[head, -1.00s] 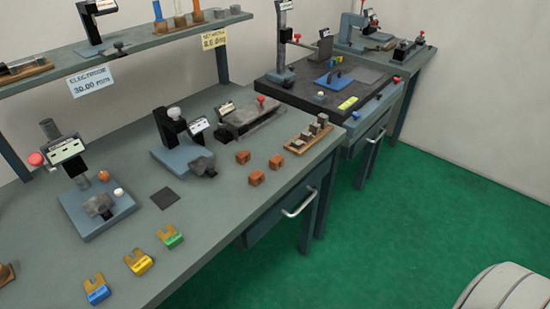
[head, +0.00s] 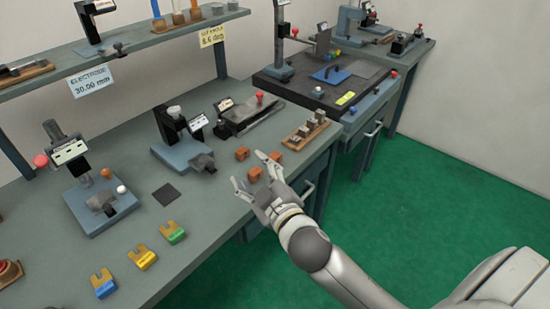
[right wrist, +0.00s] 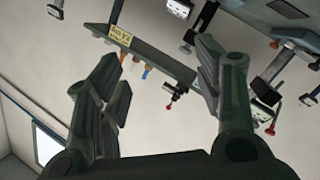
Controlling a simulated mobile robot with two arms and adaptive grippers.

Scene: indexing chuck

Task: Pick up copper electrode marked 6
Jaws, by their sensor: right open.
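Several small copper-brown blocks sit near the front edge of the grey bench: one at the back left (head: 242,153), one nearer the front (head: 254,174) and one to the right (head: 275,157). Any numbers on them are too small to read, so I cannot tell which is marked 6. My right gripper (head: 248,168) is open and empty, reaching in from the lower right, and its fingers overlap the blocks in the head view. In the right wrist view the open fingers (right wrist: 158,60) have nothing between them, and no copper block shows there. My left gripper is not in view.
A wooden rack (head: 306,134) with grey blocks stands right of the copper blocks. A blue-based gauge (head: 185,153) stands to their left. Coloured fork-shaped pieces (head: 142,257) lie along the front edge. A shelf (head: 150,42) runs above the bench.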

